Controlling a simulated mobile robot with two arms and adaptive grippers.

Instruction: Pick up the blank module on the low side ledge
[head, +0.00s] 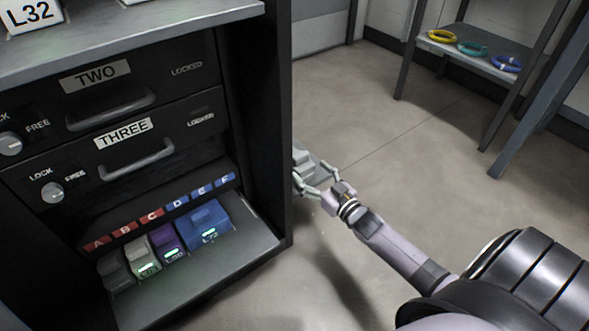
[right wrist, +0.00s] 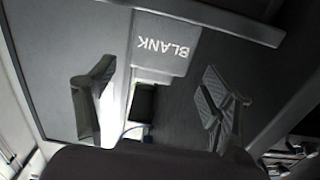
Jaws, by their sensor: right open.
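The blank module (right wrist: 165,42) is a grey block with the word BLANK, upside down in the right wrist view, on a dark grey surface. In the head view a grey block at the cabinet's right side (head: 303,158), partly hidden by the cabinet edge, looks like the same module. My right gripper (head: 318,186) is open beside it. In the right wrist view its two fingers (right wrist: 157,98) are spread wide, one to each side below the module's lettered face, with clear gaps to it. My left gripper is not in view.
The dark cabinet (head: 262,110) has drawers TWO and THREE and stands close left of my right gripper. Its lower shelf (head: 215,262) holds several modules, one blue (head: 207,228). A rack (head: 470,62) with coloured rings stands at the back right. The floor between is clear.

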